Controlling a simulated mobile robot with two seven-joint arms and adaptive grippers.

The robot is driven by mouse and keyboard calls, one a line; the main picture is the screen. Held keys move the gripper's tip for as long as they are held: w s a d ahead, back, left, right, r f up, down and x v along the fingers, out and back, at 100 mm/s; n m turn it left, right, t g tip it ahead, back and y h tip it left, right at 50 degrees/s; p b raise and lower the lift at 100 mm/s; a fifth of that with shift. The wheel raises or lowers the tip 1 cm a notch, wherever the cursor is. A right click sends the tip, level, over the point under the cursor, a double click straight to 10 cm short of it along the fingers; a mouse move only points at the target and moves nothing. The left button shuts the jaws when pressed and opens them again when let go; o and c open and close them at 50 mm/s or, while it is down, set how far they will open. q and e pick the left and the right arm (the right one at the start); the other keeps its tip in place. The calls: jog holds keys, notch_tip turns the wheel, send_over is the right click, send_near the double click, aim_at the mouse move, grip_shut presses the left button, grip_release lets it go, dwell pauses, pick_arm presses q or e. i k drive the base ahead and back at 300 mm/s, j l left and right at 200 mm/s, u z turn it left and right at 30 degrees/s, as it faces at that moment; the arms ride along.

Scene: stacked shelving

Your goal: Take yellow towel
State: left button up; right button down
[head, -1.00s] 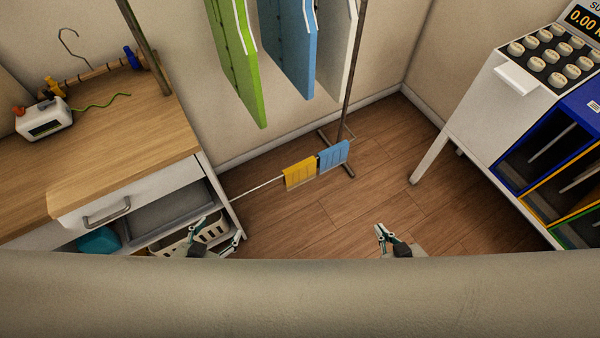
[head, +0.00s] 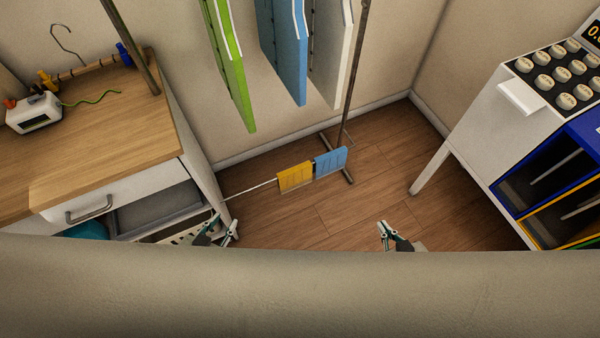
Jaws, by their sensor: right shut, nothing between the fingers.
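The yellow towel (head: 295,177) hangs over a thin white rail low above the floor, in the middle of the head view. A blue towel (head: 330,160) hangs on the same rail just to its right. My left gripper (head: 224,222) is open and empty, below and left of the yellow towel and apart from it, in front of the white basket. My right gripper (head: 382,229) is shut and empty, below and right of the towels, over the floor. The lower parts of both grippers are hidden behind a broad beige surface along the bottom.
A wooden-topped desk (head: 110,130) with a drawer stands at left, and a white basket (head: 180,238) sits low beside it. Green, blue and white boards (head: 285,50) hang above the rail. A white machine (head: 480,120) and blue shelving (head: 545,150) stand at right. The middle floor is clear.

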aim_at(296, 176)
jog(key=i+l+u, duration=0.1)
jog(key=l, duration=0.35)
jog(key=i+l+u, duration=0.1)
jog(key=l, duration=0.4)
jog(key=i+l+u, duration=0.1)
jog(key=l, duration=0.35)
jog(key=i+l, duration=0.2)
jog(key=l, duration=0.3)
jog(key=i+l+u, duration=0.15)
jog(key=l, duration=0.35)
jog(key=k, duration=0.05)
